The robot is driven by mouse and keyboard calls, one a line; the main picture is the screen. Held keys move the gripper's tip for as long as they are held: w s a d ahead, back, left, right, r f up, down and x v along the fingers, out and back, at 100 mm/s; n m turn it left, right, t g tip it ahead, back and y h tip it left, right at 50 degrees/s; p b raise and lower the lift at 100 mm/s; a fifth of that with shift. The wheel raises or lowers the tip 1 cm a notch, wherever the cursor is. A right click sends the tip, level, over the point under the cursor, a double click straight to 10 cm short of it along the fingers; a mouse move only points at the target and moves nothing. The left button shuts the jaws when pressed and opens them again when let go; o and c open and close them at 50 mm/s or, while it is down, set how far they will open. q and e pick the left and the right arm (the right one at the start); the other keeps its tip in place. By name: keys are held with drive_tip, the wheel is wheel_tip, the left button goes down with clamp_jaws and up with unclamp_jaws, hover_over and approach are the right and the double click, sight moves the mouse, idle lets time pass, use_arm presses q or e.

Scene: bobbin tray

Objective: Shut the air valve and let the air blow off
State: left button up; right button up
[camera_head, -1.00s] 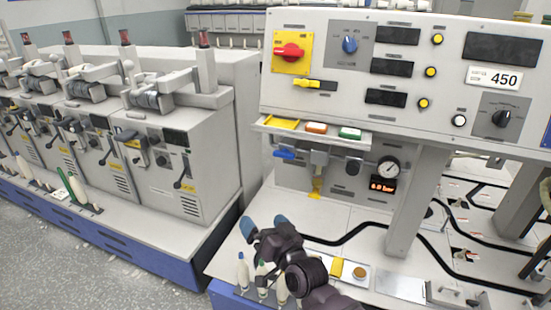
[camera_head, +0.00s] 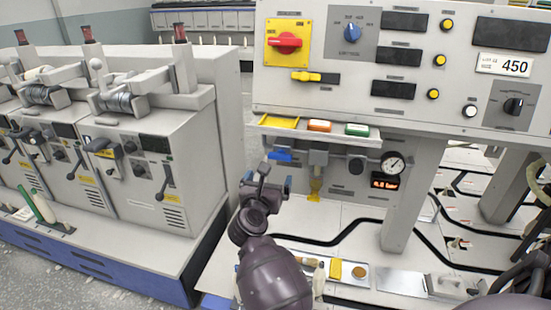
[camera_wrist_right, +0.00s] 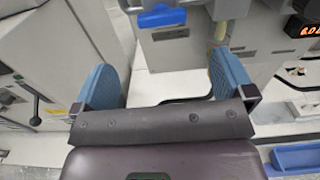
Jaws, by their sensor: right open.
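The air valve's blue handle (camera_head: 281,155) lies level under the shelf of the control panel, at the left end of the air line. The handle also shows at the top of the right wrist view (camera_wrist_right: 162,17). A round pressure gauge (camera_head: 395,163) and a small display with glowing red digits (camera_head: 385,183) sit to its right. My right gripper (camera_head: 266,184) is just below the handle, apart from it. In the right wrist view its two blue fingers (camera_wrist_right: 164,76) are spread wide with nothing between them. My left gripper is not in view.
A yellow part (camera_head: 315,190) hangs below the air line, close right of my gripper. The shelf above carries a yellow tray (camera_head: 279,122), an orange button (camera_head: 319,126) and a green button (camera_head: 357,129). Grey winding machines (camera_head: 140,190) stand at left.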

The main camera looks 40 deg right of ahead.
sight(279, 159)
drive_tip(key=x, duration=1)
drive_tip(key=shift+w+d+b, duration=0.1)
drive_tip(key=shift+d+b, duration=0.25)
drive_tip(key=shift+d, duration=0.05)
drive_tip(key=c, duration=0.9)
